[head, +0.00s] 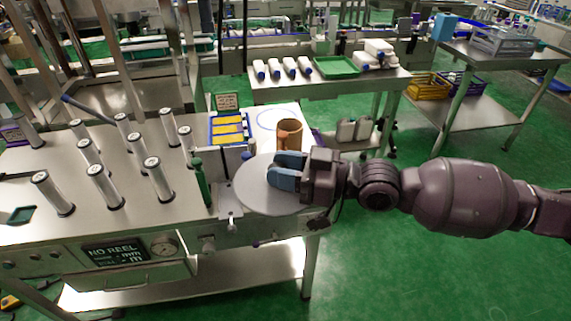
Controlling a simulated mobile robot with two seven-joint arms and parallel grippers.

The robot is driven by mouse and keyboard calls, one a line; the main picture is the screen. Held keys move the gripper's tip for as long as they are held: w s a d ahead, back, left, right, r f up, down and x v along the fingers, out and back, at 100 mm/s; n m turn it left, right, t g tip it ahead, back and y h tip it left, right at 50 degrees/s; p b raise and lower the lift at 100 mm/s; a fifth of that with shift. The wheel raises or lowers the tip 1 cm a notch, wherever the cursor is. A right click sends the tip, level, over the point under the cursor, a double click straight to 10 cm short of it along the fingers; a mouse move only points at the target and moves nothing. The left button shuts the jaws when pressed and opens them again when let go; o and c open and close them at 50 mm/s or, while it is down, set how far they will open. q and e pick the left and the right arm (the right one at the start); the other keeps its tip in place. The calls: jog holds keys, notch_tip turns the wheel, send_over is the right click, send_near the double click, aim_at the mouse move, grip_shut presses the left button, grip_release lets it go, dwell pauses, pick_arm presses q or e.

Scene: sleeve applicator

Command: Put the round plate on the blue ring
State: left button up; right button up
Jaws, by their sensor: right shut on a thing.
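The round plate (258,198) is a flat grey disc at the front right corner of the steel machine table. My right gripper (284,173) comes in from the right and is shut on the plate; the blue fingers cover part of its far right side. The plate looks roughly level; I cannot tell how far it is above the table. The blue ring (262,122) is a thin outline on a white surface at the table's far right corner, beyond the plate. A brown cup (289,134) partly hides its near right edge. My left gripper is not in view.
Several upright silver rollers (103,187) fill the table's left side. A dark green bottle-like post (202,184) stands just left of the plate. A blue-framed tray with yellow blocks (229,128) lies left of the ring. A second bench (300,90) stands behind.

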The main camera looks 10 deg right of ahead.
aim_at(260, 180)
jog(key=shift+w+d+f+g, duration=0.1)
jog(key=shift+w+d+g, duration=0.1)
jog(key=shift+w+g, duration=0.1)
jog(key=shift+a+f+n+g+y, duration=0.3)
jog(key=shift+a+n+g, duration=0.1)
jog(key=shift+g, duration=0.1)
jog(key=shift+w+d+f+n+g, duration=0.15)
jog(key=shift+d+f+n+g, duration=0.05)
jog(key=shift+f+n+g, duration=0.1)
jog(key=shift+w+a+f+n+g+y, duration=0.2)
jog(key=shift+f+n+g, duration=0.25)
jog(key=shift+g, duration=0.3)
jog(key=shift+w+a+f+n+g+y, duration=0.1)
jog(key=shift+a+f+n+g+y, duration=0.1)
jog(key=shift+a+f+n+g, duration=0.4)
jog(key=shift+d+g, duration=0.2)
jog(key=shift+g, duration=0.45)
jog(key=shift+f, duration=0.15)
